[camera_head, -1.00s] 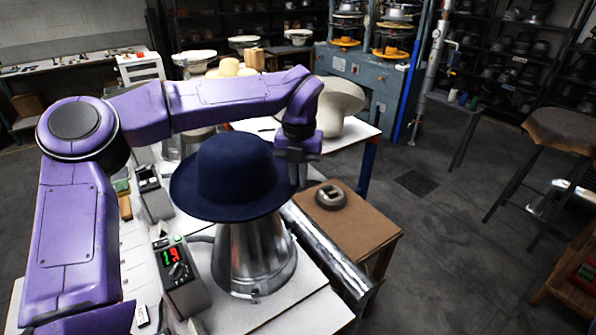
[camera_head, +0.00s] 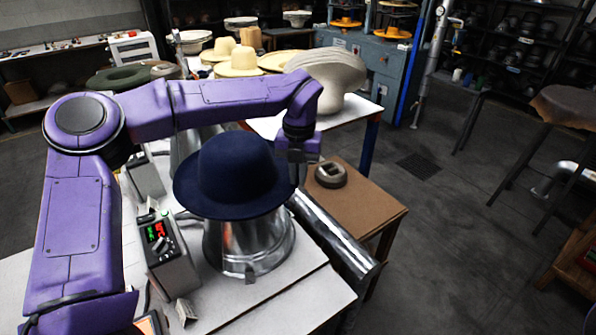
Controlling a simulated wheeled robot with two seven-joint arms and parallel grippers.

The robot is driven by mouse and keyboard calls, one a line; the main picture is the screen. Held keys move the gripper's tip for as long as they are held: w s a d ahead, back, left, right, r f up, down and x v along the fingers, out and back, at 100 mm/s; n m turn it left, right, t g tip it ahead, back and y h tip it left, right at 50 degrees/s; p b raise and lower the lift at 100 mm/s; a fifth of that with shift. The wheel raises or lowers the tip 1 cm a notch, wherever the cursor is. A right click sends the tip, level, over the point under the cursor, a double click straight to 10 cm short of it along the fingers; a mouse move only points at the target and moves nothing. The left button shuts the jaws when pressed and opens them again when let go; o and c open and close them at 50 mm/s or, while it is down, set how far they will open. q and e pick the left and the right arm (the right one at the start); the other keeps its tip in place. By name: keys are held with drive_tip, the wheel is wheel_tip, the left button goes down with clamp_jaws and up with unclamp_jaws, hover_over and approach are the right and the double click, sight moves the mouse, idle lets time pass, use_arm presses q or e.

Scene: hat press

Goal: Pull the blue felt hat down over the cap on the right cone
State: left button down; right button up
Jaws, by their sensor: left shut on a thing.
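The blue felt hat (camera_head: 232,175) sits crown up over the top of the shiny metal cone (camera_head: 248,247), its brim above the cone's lower part. The hat hides the cone's top and any cap there. My left gripper (camera_head: 297,172) reaches in from behind and is shut on the right edge of the hat's brim. Its fingertips are partly hidden by the brim. My right gripper is not in view.
A control box with lit digits (camera_head: 165,250) stands left of the cone on the white table (camera_head: 300,300). A brown side table (camera_head: 360,215) holds a grey ring-shaped object (camera_head: 331,175). A pale mushroom-shaped form (camera_head: 328,80) stands behind. Open floor lies to the right.

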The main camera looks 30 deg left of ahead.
use_arm(q)
drive_tip(key=shift+s+r, duration=0.1)
drive_tip(key=shift+d, duration=0.15)
drive_tip(key=shift+s, duration=0.15)
drive_tip(key=shift+s+f+b, duration=0.1)
drive_tip(key=shift+f+b, duration=0.3)
drive_tip(key=shift+f, duration=0.05)
idle(0.6)
drive_tip(key=c, duration=1.1)
unclamp_jaws()
wheel_tip(320, 180, up, 8)
drive_tip(key=p, duration=0.6)
drive_tip(key=shift+f, duration=0.25)
